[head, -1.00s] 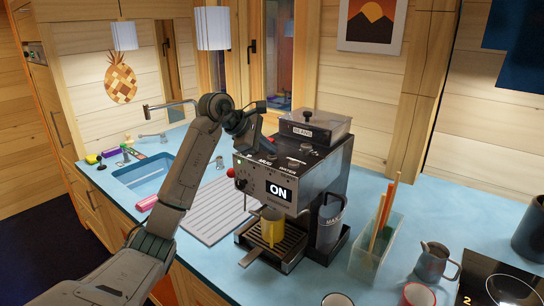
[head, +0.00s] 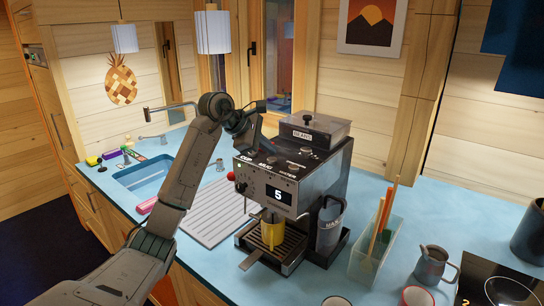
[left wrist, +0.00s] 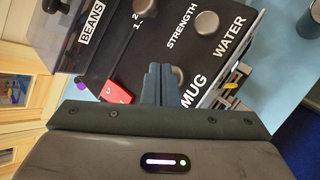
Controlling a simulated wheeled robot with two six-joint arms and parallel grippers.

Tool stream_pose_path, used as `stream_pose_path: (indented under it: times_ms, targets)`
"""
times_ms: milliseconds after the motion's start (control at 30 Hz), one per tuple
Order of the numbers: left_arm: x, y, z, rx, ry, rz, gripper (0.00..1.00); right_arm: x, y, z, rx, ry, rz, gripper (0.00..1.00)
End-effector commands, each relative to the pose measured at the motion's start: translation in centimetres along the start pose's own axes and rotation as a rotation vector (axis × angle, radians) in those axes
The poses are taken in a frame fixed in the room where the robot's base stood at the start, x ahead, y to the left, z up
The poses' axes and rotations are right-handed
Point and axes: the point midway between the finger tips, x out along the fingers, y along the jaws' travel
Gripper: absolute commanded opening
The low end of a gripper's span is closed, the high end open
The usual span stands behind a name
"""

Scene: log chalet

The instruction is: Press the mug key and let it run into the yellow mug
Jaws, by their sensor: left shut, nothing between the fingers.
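The coffee machine (head: 318,170) stands on the blue counter, with CUP, MUG and WATER labels along its top front edge. Its display (head: 280,197) reads 5. The yellow mug (head: 273,235) stands upright on the drip tray under the spout; a dark vertical shape shows above it, too small to tell if it is a stream. My left gripper (head: 268,147) is shut and empty over the machine's top near the MUG label. In the left wrist view its fingertips (left wrist: 158,72) are beside a grey round key (left wrist: 179,76) by MUG; whether they touch it is unclear. My right gripper is out of view.
A steel jug (head: 330,225) stands right of the drip tray. A clear holder with wooden sticks (head: 374,245), a grey pitcher (head: 432,265) and a hob (head: 505,285) are further right. The sink (head: 142,180) and ribbed drainer (head: 212,210) lie left.

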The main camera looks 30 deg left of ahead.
Motion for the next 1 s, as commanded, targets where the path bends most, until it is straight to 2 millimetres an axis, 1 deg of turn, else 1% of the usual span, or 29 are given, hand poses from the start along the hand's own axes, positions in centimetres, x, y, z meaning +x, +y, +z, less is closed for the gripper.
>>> stream_pose_path:
  times_ms: [33, 333, 467, 900, 1000]
  targets:
    - [-0.2, 0.2, 0.2, 0.0, 0.0, 0.0, 0.0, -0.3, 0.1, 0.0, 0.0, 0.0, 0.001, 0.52]
    - [-0.2, 0.2, 0.2, 0.0, 0.0, 0.0, 0.0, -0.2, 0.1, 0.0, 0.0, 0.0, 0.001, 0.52]
    - [-0.5, 0.4, 0.4, 0.0, 0.0, 0.0, 0.0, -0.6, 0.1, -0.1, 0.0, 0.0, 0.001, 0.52]
    - [-3.5, 2.6, 2.6, 0.0, 0.0, 0.0, 0.0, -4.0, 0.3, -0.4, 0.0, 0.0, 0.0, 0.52]
    - [-3.8, 2.8, 2.8, 0.0, 0.0, 0.0, 0.0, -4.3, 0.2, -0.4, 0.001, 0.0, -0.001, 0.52]
